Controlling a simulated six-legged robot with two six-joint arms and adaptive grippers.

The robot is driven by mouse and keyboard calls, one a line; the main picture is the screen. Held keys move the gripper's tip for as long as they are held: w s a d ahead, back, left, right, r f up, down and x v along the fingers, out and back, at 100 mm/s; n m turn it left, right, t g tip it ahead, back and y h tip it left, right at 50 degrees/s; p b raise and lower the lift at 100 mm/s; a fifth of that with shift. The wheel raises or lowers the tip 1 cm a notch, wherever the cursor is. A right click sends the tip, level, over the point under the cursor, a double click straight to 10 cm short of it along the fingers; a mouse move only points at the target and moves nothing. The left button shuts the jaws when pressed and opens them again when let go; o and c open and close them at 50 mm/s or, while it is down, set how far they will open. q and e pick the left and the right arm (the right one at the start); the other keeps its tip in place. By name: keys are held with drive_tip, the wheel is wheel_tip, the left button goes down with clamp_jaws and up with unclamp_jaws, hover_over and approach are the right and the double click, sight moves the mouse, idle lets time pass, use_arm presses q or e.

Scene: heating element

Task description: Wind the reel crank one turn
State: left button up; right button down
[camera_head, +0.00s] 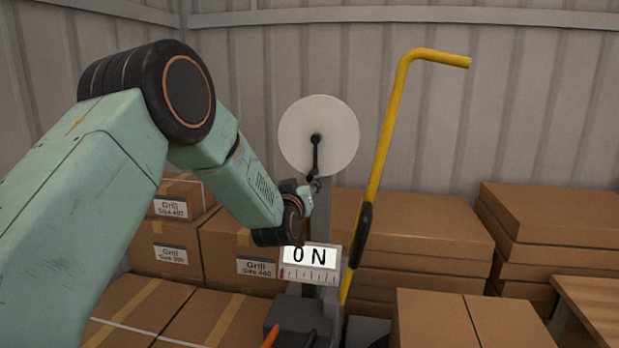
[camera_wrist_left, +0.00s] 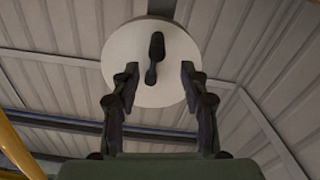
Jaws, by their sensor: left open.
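The reel is a round white disc (camera_head: 295,128) standing upright in the middle of the head view. Its dark crank (camera_head: 316,155) runs from the hub downward. In the left wrist view the white disc (camera_wrist_left: 120,55) fills the top middle, with the black crank (camera_wrist_left: 152,58) in front of it. My left gripper (camera_head: 314,186) is at the crank's lower end. In the left wrist view the two fingers of my left gripper (camera_wrist_left: 158,76) are apart, one on each side of the crank's lower end, with gaps visible. My right gripper is not in view.
A yellow bent bar (camera_head: 386,130) with a black grip stands close right of the reel. Cardboard boxes (camera_head: 420,225) are stacked on both sides. A wooden table (camera_head: 595,305) is at right. A corrugated wall stands behind.

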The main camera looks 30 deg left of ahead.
sight(309, 181)
use_arm(q)
drive_tip(key=x, duration=0.3)
drive_tip(key=d+f+x, duration=0.1)
drive_tip(key=x, duration=0.1)
drive_tip(key=shift+w+a, duration=0.1)
drive_tip(key=shift+w, duration=0.25)
drive_tip(key=shift+w+r, duration=0.1)
drive_tip(key=shift+w, duration=0.15)
drive_tip(key=shift+a+r+p, duration=0.25)
drive_tip(key=shift+a+p, duration=0.05)
drive_tip(key=shift+a, duration=0.2)
drive_tip(key=shift+w+d+f, duration=0.15)
drive_tip(key=shift+w+f, duration=0.15)
drive_tip(key=shift+w, duration=0.3)
drive_tip(key=shift+d+r, duration=0.1)
drive_tip(key=shift+c, duration=1.1)
drive_tip(key=shift+s+a+r, duration=0.2)
drive_tip(key=shift+s, duration=0.25)
drive_tip(key=c, duration=0.3)
drive_tip(key=shift+w+d+f, duration=0.1)
clamp_jaws()
